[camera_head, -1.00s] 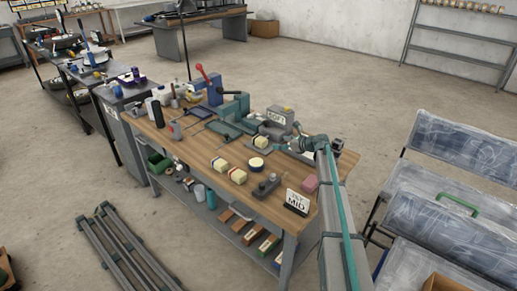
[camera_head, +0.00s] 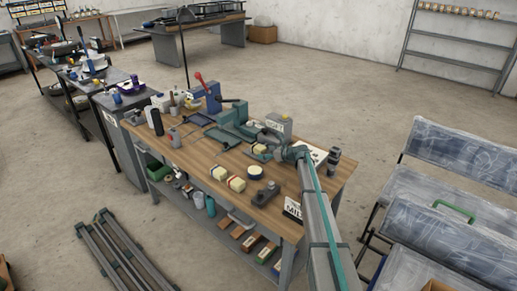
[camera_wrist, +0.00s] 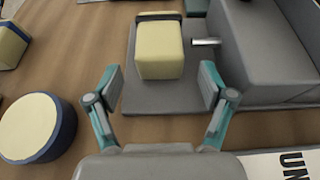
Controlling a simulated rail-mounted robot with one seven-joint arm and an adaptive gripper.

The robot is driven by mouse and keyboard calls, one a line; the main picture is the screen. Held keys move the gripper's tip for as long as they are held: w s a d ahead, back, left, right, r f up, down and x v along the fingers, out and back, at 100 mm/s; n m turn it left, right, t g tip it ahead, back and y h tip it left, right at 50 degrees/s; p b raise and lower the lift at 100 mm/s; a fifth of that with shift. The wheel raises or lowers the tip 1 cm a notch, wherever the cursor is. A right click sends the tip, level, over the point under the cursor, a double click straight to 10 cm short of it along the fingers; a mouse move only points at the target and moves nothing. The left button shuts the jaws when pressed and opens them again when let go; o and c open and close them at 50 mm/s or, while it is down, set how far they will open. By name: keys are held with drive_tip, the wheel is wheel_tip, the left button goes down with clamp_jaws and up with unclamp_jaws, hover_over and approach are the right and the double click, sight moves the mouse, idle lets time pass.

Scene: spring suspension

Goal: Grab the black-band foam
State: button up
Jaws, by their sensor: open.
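A pale yellow foam block with a dark, black-looking band (camera_wrist: 160,52) rests on a grey plate at the top middle of the wrist view. In the head view this block (camera_head: 259,152) is partly covered by my gripper (camera_head: 272,147). In the wrist view my gripper (camera_wrist: 155,95) is open and empty. Its two fingers are spread wide, one to each side of the block's near end, with the block a little ahead and apart from both.
A round foam with a blue band (camera_wrist: 38,126) lies to the left. A grey machine body (camera_wrist: 265,55) with a short metal pin stands close on the right. Two other foam blocks (camera_head: 236,184) lie on the wooden bench (camera_head: 205,153). A lettered card (camera_wrist: 290,163) is at lower right.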

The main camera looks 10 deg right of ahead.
drive_tip(key=shift+x, duration=1.05)
drive_tip(key=c, duration=1.1)
drive_tip(key=shift+r, duration=0.15)
